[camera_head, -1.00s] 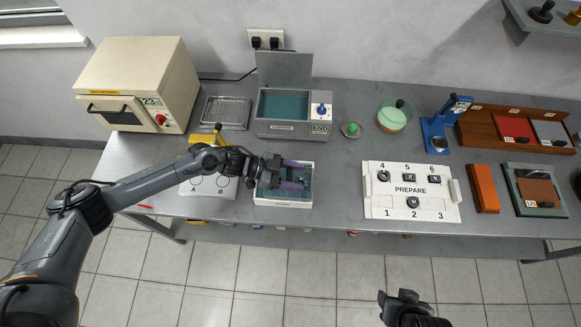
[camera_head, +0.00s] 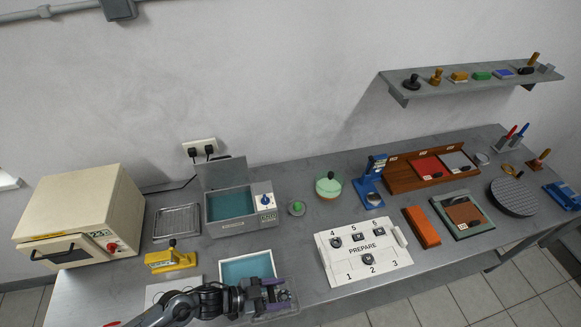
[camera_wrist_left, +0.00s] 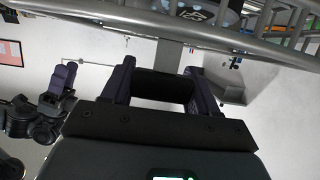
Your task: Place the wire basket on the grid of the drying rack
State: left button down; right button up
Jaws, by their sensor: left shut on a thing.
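The drying rack (camera_head: 177,222) is a small metal wire grid on the bench at the left, between the oven and the lidded bath. Its grid looks empty. My left gripper (camera_head: 277,290) is at the bottom of the head view, in front of the white tray, shut on the wire basket (camera_head: 285,307). In the left wrist view the basket's grey wires (camera_wrist_left: 230,40) cross the top, beyond the fingers, with small objects in it. The basket is mostly hidden by the gripper in the head view. My right gripper (camera_wrist_left: 62,80) shows small at the left of the wrist view; its opening is unclear.
A white tray with teal liquid (camera_head: 247,268) is just behind the gripper. A yellow device (camera_head: 170,259) stands in front of the rack, the cream oven (camera_head: 82,215) left of it, and the open-lidded bath (camera_head: 240,210) right of it. The white PREPARE board (camera_head: 363,252) is farther right.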

pick_arm(q)
jog(key=s, duration=0.1)
jog(key=s+d+p, duration=0.1)
jog(key=s, duration=0.1)
jog(key=shift+s+f, duration=0.15)
jog(key=shift+s, duration=0.1)
notch_tip(320, 180, up, 3)
jog(key=s+d+n+t+p, duration=0.1)
jog(key=s+d+p, duration=0.1)
jog(key=s, duration=0.1)
notch_tip(320, 180, up, 13)
jog(key=n+t+y+p, duration=0.5)
jog(key=n+t+y, duration=0.2)
jog(key=n+t, duration=0.1)
send_over(287, 316)
jog(key=w+a, duration=0.5)
jog(key=a, duration=0.2)
jog(key=w+a+r+n+y, duration=0.1)
jog(key=a+n+y, duration=0.2)
jog(key=a, duration=0.3)
jog(key=w+a+r+n+t+y, duration=0.1)
jog(key=a+r+n+y, duration=0.1)
jog(key=a, duration=0.4)
jog(key=shift+r+n+y, duration=0.25)
jog(key=shift+n+y, duration=0.15)
jog(key=shift+y, duration=0.3)
jog(key=shift+w+a, duration=0.1)
